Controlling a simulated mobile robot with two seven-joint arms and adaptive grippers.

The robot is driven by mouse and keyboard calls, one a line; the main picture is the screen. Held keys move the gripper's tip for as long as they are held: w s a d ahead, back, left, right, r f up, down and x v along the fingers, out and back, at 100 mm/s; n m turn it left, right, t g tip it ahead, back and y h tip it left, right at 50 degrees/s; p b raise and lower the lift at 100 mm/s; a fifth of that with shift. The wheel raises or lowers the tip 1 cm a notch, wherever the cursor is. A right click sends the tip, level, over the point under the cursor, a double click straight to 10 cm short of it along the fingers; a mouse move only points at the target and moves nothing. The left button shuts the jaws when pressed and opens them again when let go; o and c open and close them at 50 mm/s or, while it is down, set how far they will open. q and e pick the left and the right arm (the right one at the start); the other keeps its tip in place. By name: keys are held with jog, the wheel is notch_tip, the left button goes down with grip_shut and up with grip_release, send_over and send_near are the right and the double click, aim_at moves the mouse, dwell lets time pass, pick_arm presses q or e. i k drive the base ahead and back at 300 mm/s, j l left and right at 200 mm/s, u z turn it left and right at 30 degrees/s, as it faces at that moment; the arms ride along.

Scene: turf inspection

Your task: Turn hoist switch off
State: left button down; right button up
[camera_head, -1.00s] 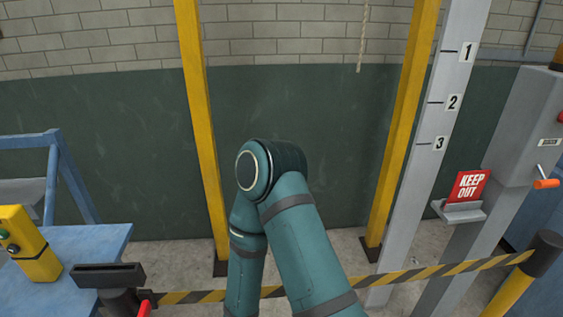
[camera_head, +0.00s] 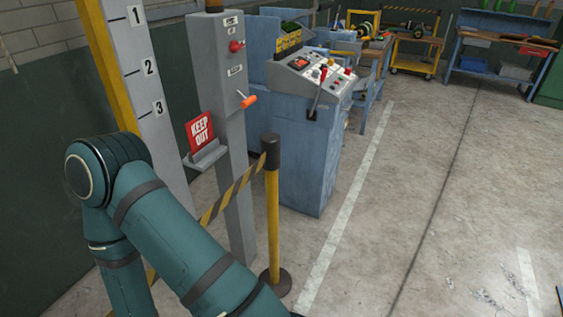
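A grey post (camera_head: 226,135) stands left of centre in the head view. It carries a red knob (camera_head: 236,46) near its top. Below that, a small lever with an orange handle (camera_head: 249,101) sticks out to the right, beside a small label too small to read surely. A grey and blue control console (camera_head: 312,78) with several buttons and a black lever stands behind it to the right. I cannot tell which control is the hoist switch. One of my teal arms is bent in front at the lower left. Neither gripper shows.
A yellow barrier post (camera_head: 272,215) with striped tape (camera_head: 235,188) stands in front of the grey post. A red KEEP OUT sign (camera_head: 199,132) sits on a small shelf there. Workbenches and a yellow cart (camera_head: 413,58) are at the back.

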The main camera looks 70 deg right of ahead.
aim_at(234, 47)
jog(key=z, duration=2)
